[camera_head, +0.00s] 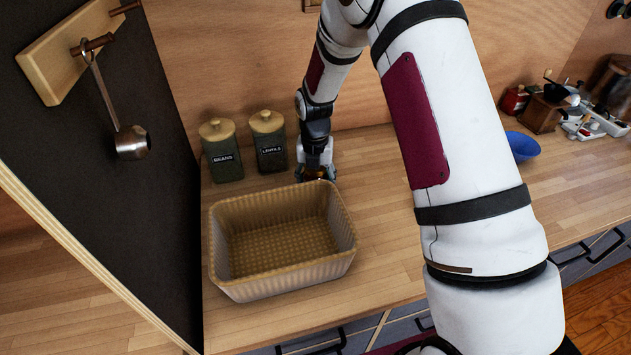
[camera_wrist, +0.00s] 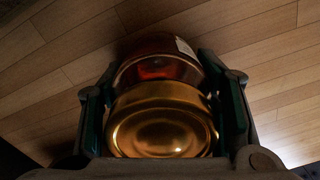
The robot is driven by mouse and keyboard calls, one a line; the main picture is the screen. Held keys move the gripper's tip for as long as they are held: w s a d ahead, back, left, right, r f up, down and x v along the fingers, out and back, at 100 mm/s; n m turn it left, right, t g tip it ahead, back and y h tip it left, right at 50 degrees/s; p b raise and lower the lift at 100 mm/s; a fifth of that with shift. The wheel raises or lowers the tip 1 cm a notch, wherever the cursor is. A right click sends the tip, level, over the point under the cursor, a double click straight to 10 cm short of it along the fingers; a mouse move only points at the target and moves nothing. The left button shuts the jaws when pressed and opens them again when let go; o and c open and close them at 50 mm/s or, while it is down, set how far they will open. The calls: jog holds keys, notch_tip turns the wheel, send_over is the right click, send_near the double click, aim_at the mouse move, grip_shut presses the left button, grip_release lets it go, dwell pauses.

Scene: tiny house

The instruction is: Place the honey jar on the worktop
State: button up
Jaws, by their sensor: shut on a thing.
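My gripper (camera_wrist: 162,120) is shut on the honey jar (camera_wrist: 160,68), with one finger on each side of it. In the wrist view the jar shows a gold lid (camera_wrist: 160,135) towards the camera, amber-brown sides and a white label edge. In the head view my gripper (camera_head: 317,172) points down behind the basket, to the right of two canisters, and only a small amber part of the jar shows. The wooden worktop (camera_head: 385,210) lies below. I cannot tell whether the jar touches it.
A ribbed, empty-looking basket (camera_head: 283,285) stands in front of my gripper. Two green canisters labelled beans (camera_head: 222,160) and lentils (camera_head: 269,150) stand to its left. A blue bowl (camera_head: 522,147) is further right. Worktop between gripper and bowl is partly hidden by my arm.

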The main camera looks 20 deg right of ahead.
jog(key=o, duration=1.6)
jog(key=shift+f, duration=0.1)
